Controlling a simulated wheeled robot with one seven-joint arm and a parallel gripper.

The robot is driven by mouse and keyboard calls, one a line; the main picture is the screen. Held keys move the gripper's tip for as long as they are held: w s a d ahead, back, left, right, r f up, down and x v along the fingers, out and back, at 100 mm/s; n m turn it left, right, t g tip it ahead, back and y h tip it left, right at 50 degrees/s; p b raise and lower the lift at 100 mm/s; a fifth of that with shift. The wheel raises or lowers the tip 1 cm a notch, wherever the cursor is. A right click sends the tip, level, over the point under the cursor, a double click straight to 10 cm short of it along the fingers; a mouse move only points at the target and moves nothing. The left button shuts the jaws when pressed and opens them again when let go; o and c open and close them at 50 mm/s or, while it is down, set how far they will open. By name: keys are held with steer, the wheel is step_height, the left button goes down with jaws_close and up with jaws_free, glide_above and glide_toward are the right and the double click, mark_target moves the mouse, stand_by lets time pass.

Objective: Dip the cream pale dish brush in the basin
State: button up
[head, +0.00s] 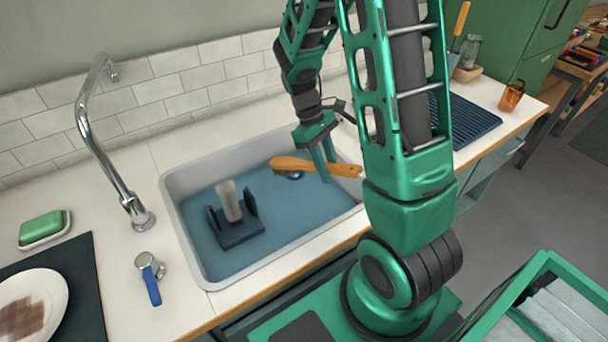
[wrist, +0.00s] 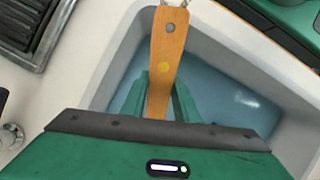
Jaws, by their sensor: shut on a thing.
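My gripper (head: 327,178) is over the right part of the basin (head: 262,280), its fingers shut on the wooden handle of the dish brush (head: 300,164). The brush lies nearly level above or at the blue water; I cannot tell whether it touches. Its orange-brown handle also shows in the wrist view (wrist: 168,50), with a hole near the end and a yellow dot, between the fingers (wrist: 160,100). The bristles cannot be made out clearly. A small dark round shape shows under the brush's left end, perhaps the drain or bristles.
A dark blue holder (head: 238,232) with a pale grey block stands in the basin's left part. A ribbed blue mat (head: 470,120) lies right.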

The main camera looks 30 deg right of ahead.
step_height(320, 180, up, 13)
stand_by(1.4)
steer(key=shift+f, duration=0.1)
stand_by(1.9)
steer(key=shift+r, duration=2)
